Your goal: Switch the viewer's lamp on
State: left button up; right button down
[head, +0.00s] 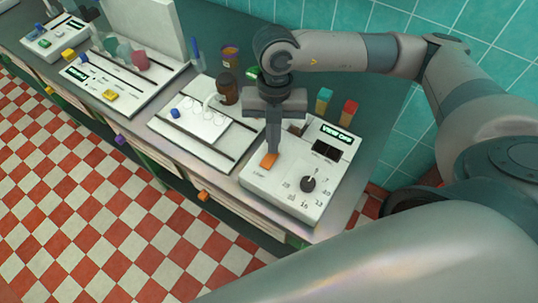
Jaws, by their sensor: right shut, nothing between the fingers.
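The viewer (325,165) is a white box at the right end of the counter, with a lit green display (337,132) and dark windows (325,150) on its top. An orange rocker or button (268,160) sits at its left side, by a small label that seems to read "LAMP". My right gripper (273,149) is shut and empty, pointing down, with its fingertips right at the orange switch. I cannot tell whether they touch it or hover just above, and they hide part of it. My left gripper is not in view.
A black knob (308,184) with numbers around it is on the viewer's front right. A red block (348,113) and a teal block (323,100) stand behind. A white tray (200,128) and a brown bottle (228,88) stand to the left. A tiled wall bounds the back.

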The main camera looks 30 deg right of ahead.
jog(key=shift+f+b, duration=0.65)
jog(key=shift+f, duration=0.1)
dwell(0.6)
jog(key=shift+r, duration=0.15)
notch_tip(320, 180, up, 7)
jog(key=p, duration=0.4)
dwell(0.5)
dwell(0.5)
